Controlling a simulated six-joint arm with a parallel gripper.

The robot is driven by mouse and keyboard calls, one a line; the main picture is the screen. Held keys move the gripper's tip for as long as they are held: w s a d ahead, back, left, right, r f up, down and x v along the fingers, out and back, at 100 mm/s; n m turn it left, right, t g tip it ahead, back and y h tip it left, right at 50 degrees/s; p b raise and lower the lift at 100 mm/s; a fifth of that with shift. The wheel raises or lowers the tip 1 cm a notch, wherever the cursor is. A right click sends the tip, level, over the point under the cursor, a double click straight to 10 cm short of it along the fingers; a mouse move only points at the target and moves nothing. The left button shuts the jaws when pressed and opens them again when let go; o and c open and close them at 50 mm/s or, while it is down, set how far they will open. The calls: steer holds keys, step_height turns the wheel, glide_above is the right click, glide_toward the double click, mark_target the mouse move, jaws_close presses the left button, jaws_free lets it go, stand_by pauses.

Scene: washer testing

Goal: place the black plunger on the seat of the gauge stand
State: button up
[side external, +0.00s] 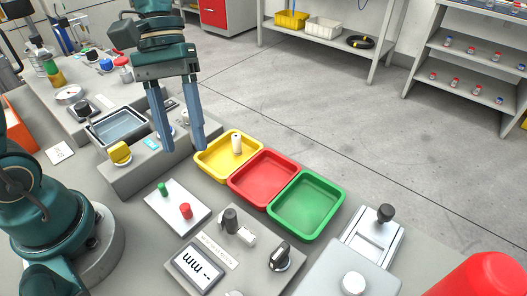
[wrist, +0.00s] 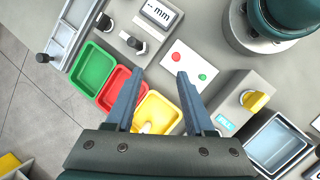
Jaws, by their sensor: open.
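My gripper (side external: 183,147) is open and empty, its two blue fingers pointing down above the bench, left of the yellow tray. In the wrist view its fingertips (wrist: 160,74) are apart with nothing between them. The grey gauge panel (side external: 187,240) has a display reading "-- mm". On it stand a dark upright cylinder (side external: 230,220), a short white cylinder (side external: 247,239) beside it and a black knob (side external: 280,256). Another black-topped piece (side external: 385,213) stands on a pale railed frame (side external: 368,240). I cannot tell which black part is the plunger.
Yellow (side external: 212,168), red (side external: 263,178) and green (side external: 306,204) trays lie in a row; a white cylinder (side external: 236,143) stands in the yellow one. A white plate (side external: 178,222) has green and red buttons. A grey water basin (side external: 117,132) is at left.

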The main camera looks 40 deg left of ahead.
steer(key=s+a+r+m+t+y, duration=0.2)
steer(key=s+a+m+t+y, duration=0.1)
steer(key=t, duration=0.5)
steer(key=s+m+y, duration=0.1)
steer(key=s+m, duration=0.1)
steer(key=m, duration=0.1)
steer(key=shift+a, duration=0.15)
stand_by(0.8)
